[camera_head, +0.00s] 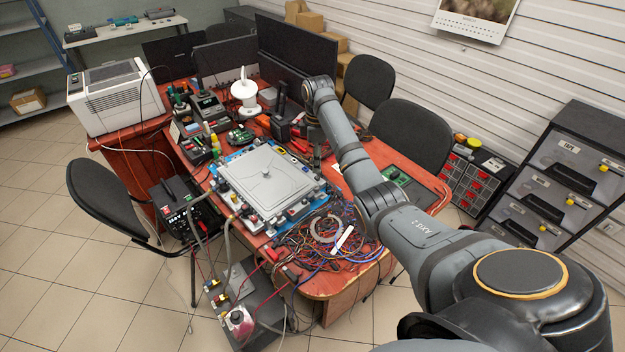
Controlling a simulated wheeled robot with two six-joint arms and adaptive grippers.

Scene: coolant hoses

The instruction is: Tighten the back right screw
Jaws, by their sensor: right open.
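A square light-grey metal plate (262,190) with a small raised knob in its middle lies on a blue base on the red table. Fittings and hoses sit around its edges. The individual screws, including the back right one, are too small to make out. My right arm reaches in from the right across the table, and its wrist is above the table behind the plate. My right gripper (316,154) hangs below the wrist, near the plate's right-hand back side. It is small and dark, open, and I see nothing held in it. My left gripper is not in view.
Tangled coloured wires (325,235) cover the table front right of the plate. A dark upright tool (281,112), monitors (297,55) and a white fan-like device (245,92) stand behind it. A green circuit board (396,176) lies beyond my arm. Chairs surround the table.

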